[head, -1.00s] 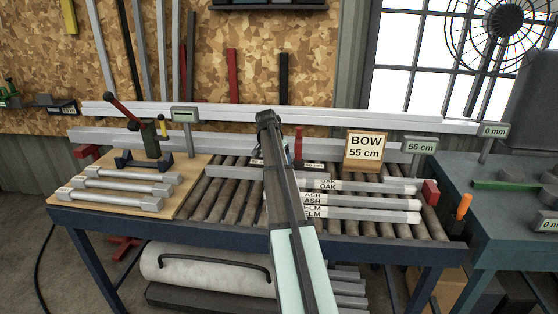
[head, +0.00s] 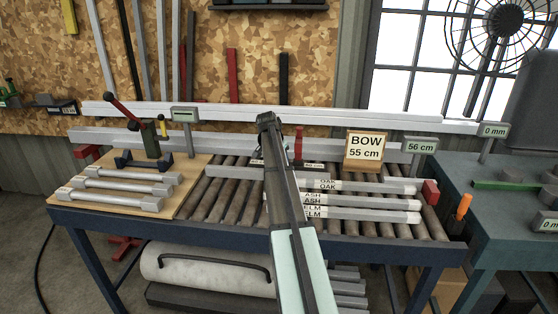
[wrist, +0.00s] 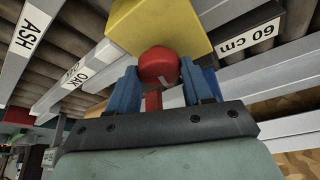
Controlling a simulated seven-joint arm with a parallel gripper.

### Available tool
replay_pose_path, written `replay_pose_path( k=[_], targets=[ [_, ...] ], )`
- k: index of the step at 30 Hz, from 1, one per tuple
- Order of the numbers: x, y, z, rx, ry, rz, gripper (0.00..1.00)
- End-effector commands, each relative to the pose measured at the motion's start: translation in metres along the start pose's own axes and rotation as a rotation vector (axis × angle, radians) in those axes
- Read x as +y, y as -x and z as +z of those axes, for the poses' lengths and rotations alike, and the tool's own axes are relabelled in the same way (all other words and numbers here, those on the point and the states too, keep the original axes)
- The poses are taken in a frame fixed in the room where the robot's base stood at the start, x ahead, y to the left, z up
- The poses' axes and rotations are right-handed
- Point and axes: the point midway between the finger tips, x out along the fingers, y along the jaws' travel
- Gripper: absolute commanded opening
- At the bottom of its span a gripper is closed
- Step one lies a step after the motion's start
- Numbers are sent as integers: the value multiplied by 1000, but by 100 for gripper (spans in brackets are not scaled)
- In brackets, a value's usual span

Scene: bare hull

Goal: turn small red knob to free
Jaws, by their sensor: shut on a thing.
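The small red knob (wrist: 159,66) is round, with a small pale mark on its face and a red stem below it. It sits against a yellow block (wrist: 160,25) in the wrist view. My gripper (wrist: 163,82) has a blue finger on each side of the knob and is shut on it. In the head view my arm covers the gripper and the knob, above the roller table (head: 215,205).
Bars marked oak, ash and elm (head: 350,203) lie on the rollers.

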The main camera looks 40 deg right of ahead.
Motion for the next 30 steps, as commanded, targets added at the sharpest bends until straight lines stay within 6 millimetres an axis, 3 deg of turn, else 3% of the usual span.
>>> replay_pose_path(
  k=[18,28,29,30],
  targets=[
    [2,0,0,-1,235,-98,20],
    [2,0,0,0,247,-102,20],
    [2,0,0,0,247,-102,53],
    [2,0,0,0,246,-101,57]
  ],
)
